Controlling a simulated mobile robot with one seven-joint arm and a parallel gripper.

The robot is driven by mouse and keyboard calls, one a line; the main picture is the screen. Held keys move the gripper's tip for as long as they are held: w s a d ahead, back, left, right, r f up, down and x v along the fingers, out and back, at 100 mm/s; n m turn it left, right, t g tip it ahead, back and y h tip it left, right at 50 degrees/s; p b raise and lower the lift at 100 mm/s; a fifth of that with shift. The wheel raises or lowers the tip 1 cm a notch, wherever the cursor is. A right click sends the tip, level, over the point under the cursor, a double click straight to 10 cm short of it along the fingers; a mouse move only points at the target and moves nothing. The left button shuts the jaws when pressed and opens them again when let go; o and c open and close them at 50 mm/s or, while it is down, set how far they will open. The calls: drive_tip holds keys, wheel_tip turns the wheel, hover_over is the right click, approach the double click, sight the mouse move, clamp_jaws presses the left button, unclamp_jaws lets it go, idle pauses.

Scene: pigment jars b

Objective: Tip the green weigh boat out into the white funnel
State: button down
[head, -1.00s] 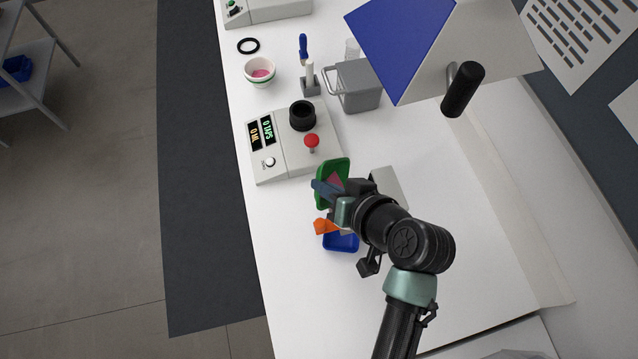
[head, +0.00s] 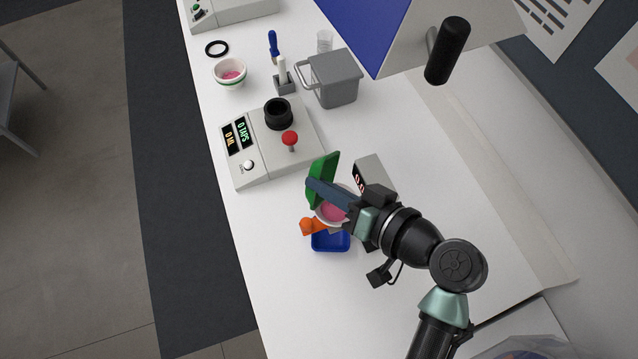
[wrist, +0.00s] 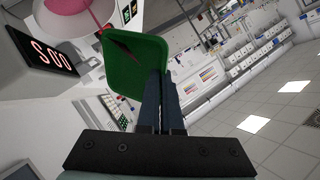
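My gripper (head: 316,184) is shut on the green weigh boat (head: 323,172), which is tilted steeply on its side. In the wrist view the dark fingers (wrist: 160,80) pinch the edge of the boat (wrist: 140,62); a dark patch marks its face. A white round-rimmed vessel with pink inside (head: 333,211), seemingly the funnel, lies below and beside my fingers, partly hidden by them. It also shows at the top left of the wrist view (wrist: 70,12).
A small box with a red-lit display (head: 374,172) stands right of the boat. A blue tray (head: 330,242) and an orange piece (head: 307,227) lie below.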

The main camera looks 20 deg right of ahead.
drive_tip(key=shift+s+d+f+t+y+b, duration=0.15)
drive_tip(key=shift+s+d+t+y+b, duration=0.2)
drive_tip(key=shift+b, duration=0.7)
drive_tip(key=shift+s+d+f+m+t+y+b, duration=0.1)
drive_tip(key=shift+s+d+m+t+y+b, duration=0.45)
drive_tip(key=shift+b, duration=0.7)
drive_tip(key=shift+s+d+f+t+y+b, duration=0.3)
drive_tip(key=shift+t+b, duration=0.3)
drive_tip(key=shift+b, duration=0.85)
drive_tip(key=shift+s+d+f+t+y+b, duration=0.1)
drive_tip(key=shift+s+d+t+y+b, duration=0.35)
drive_tip(key=shift+b, duration=1)
drive_tip(key=shift+d+m+t+b, duration=0.1)
drive_tip(key=shift+m+t+b, duration=0.2)
drive_tip(key=shift+b, duration=0.3)
drive_tip(key=shift+r, duration=0.1)
